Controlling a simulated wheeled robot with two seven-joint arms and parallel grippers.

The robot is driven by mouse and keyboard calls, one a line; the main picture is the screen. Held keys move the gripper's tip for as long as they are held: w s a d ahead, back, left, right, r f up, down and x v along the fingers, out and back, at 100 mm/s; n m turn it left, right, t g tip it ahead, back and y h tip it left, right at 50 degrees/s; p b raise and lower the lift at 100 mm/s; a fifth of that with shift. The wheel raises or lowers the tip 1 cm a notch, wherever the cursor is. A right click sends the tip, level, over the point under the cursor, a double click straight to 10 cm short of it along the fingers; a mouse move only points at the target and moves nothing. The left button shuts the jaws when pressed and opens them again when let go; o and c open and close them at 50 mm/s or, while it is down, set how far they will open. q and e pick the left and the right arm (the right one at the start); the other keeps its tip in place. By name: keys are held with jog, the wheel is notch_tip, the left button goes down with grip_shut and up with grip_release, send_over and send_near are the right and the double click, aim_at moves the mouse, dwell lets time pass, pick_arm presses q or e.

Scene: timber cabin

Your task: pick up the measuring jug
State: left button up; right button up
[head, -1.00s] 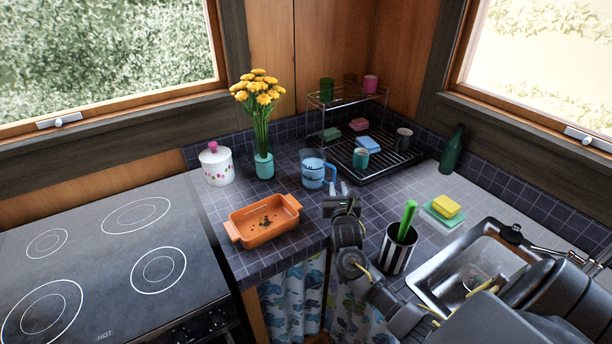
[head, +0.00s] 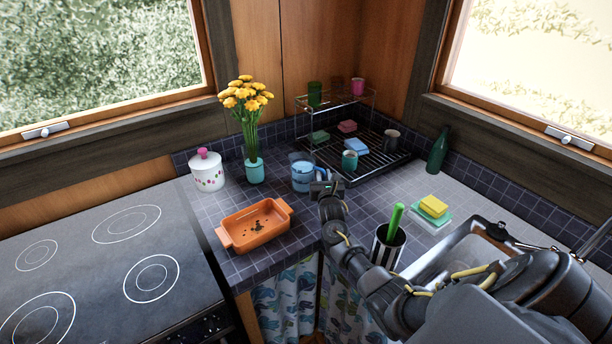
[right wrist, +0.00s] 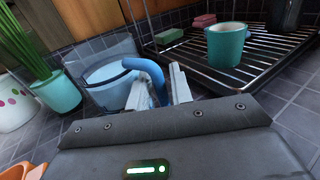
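The measuring jug (head: 302,174) is clear with blue markings and a blue handle. It stands upright on the dark tiled counter, behind my right gripper (head: 325,187). In the right wrist view the jug (right wrist: 105,78) is just ahead and to the left. Its blue handle (right wrist: 153,72) reaches down between the two pale fingers of my right gripper (right wrist: 160,92). The fingers look apart, one on each side of the handle. In the head view the gripper's body hides the fingertips and part of the jug. My left gripper is not in view.
A dish rack (head: 370,160) with a teal mug (head: 349,161) stands right of the jug. A flower vase (head: 254,171) and a white canister (head: 206,171) stand left. An orange dish (head: 256,226) lies in front. A striped pot (head: 388,247) stands beside my right arm.

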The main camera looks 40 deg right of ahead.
jog(key=shift+x, duration=0.85)
grip_shut()
dwell(0.4)
dwell(0.4)
jog(key=shift+r, duration=0.1)
